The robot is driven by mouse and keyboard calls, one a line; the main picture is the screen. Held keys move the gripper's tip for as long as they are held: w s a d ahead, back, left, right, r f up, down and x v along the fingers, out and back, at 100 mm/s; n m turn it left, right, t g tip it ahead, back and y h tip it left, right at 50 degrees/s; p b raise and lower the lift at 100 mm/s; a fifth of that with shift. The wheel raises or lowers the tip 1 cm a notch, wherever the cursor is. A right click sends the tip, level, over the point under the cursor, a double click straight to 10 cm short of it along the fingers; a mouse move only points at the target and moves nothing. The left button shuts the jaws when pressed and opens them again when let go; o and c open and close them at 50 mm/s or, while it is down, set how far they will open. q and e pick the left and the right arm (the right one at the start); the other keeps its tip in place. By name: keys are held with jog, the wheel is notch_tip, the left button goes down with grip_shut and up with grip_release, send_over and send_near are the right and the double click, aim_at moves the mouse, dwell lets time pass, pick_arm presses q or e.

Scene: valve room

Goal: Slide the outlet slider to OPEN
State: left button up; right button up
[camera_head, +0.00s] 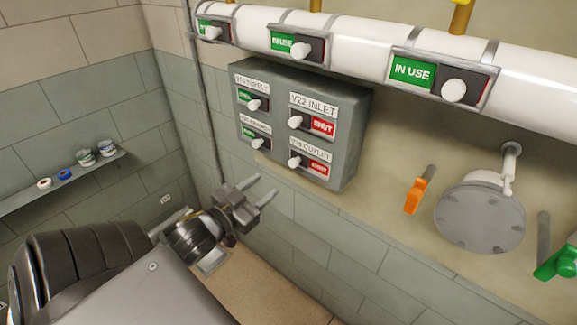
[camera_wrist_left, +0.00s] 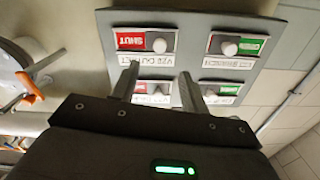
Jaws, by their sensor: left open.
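The outlet slider is the lower right one on a grey wall panel (camera_head: 355,120). Its pale round knob (camera_head: 295,161) sits at the left of its slot, with the red SHUT plate (camera_head: 318,169) showing at the right. In the left wrist view the panel appears upside down; the outlet knob (camera_wrist_left: 159,45) and its red plate (camera_wrist_left: 131,40) show at upper left. My left gripper (camera_head: 266,188) is open and empty, below and left of the outlet slider, apart from it. Its fingers also show in the wrist view (camera_wrist_left: 159,73). My right gripper is not seen.
The inlet slider (camera_head: 296,122) above also shows red. Two sliders in the left column (camera_head: 254,104) show green. A white pipe (camera_head: 360,45) with IN USE signs runs above. An orange handle (camera_head: 417,192) and round flange (camera_head: 480,218) are to the right. A shelf (camera_head: 75,180) is left.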

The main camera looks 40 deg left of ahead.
aim_at(291, 165)
pick_arm(q)
jog(key=w, duration=0.9)
jog(key=shift+w+a, duration=0.1)
jog(key=shift+w, duration=0.9)
jog(key=shift+c, duration=0.5)
grip_shut()
